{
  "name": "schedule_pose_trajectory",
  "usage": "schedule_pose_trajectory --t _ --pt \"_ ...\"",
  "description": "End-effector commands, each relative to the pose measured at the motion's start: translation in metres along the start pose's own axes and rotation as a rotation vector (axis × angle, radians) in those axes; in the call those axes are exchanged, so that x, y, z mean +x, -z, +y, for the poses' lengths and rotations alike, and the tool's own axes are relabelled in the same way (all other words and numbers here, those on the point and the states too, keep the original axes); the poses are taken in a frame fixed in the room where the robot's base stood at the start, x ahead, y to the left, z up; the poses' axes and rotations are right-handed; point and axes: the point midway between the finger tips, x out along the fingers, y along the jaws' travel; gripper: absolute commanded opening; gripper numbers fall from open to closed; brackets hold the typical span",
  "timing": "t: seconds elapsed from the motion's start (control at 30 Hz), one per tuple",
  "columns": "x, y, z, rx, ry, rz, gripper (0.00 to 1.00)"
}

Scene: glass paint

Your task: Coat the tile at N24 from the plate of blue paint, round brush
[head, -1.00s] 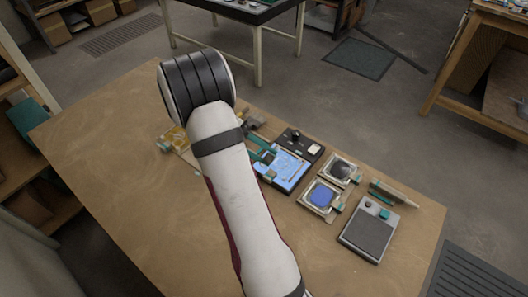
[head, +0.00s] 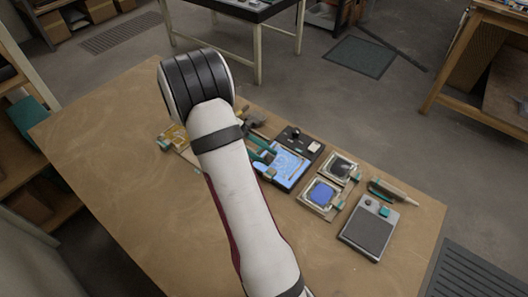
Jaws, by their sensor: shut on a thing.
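The plate of blue paint (head: 322,192) lies right of the middle of the table, a pale square frame with a blue pool in it. A light blue panel (head: 285,167) on a dark board lies left of it; I cannot read any position label or pick out the tile at N24. My arm (head: 236,178) crosses the view and covers the area left of the panel. I cannot make out the round brush.
A plate with a dark pool (head: 341,167) lies behind the blue one. A grey pad device (head: 369,229) and a pale tool with a teal part (head: 396,192) lie to the right. A yellowish item (head: 176,137) lies left of my arm. The wooden table (head: 120,170) is clear at left.

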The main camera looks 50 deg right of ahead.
Motion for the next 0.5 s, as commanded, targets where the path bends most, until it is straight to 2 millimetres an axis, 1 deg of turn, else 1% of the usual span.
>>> schedule_pose_trajectory --t 0.23,0.37,0.5 --pt "0.01 -0.014 0.001 0.0 0.0 -0.001 0.0" --pt "0.013 -0.018 0.001 0.0 0.0 -0.001 0.0" --pt "0.021 -0.028 0.002 0.0 0.001 -0.002 0.0"
